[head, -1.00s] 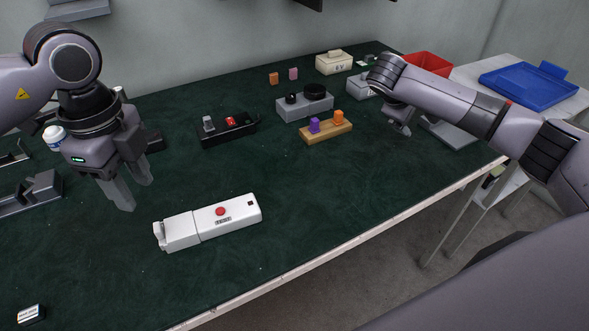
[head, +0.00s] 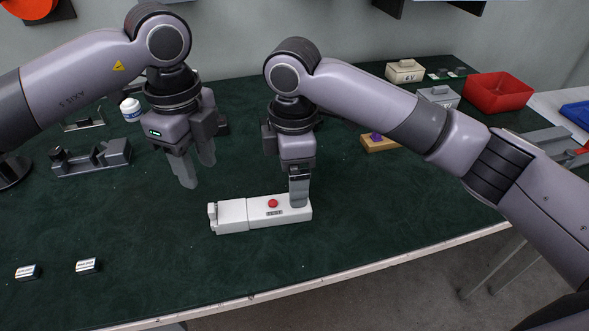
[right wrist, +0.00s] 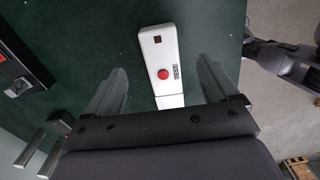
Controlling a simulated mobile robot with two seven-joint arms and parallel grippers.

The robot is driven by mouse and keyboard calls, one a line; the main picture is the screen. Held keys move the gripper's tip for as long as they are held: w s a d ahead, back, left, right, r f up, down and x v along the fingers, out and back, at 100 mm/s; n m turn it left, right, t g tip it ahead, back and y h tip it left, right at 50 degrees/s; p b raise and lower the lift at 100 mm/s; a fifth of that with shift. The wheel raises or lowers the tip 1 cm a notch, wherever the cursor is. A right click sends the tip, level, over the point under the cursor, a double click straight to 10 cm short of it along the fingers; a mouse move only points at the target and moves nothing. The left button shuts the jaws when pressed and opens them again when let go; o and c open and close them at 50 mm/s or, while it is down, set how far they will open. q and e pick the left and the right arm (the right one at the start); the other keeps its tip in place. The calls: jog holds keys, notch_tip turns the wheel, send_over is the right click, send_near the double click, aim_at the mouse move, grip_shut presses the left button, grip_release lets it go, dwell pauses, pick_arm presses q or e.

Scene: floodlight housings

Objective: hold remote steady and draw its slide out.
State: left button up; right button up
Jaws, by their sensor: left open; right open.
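The white remote (head: 262,213) lies flat on the dark green table top, with a red button on top. Its slide section (head: 231,216), with a raised end, is at the left end, and a seam divides it from the body. My right gripper (head: 299,196) is open at the remote's right end, pointing down. In the right wrist view the remote (right wrist: 161,55) shows between the two spread fingers, with a gap on both sides; its slide end is mostly hidden by the gripper. My left gripper (head: 197,172) is open and empty, above and behind the slide end.
Two small labelled blocks (head: 87,265) lie front left. A grey fixture (head: 92,158) and a white bottle (head: 130,110) stand at left. A wooden block (head: 381,144), a beige box (head: 405,71) and a red bin (head: 497,92) stand behind right. The table in front of the remote is clear.

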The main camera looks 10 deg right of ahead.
aim_at(263, 212)
jog(key=shift+f, duration=3.45)
jog(key=shift+c, duration=1.4)
jog(key=c, duration=0.9)
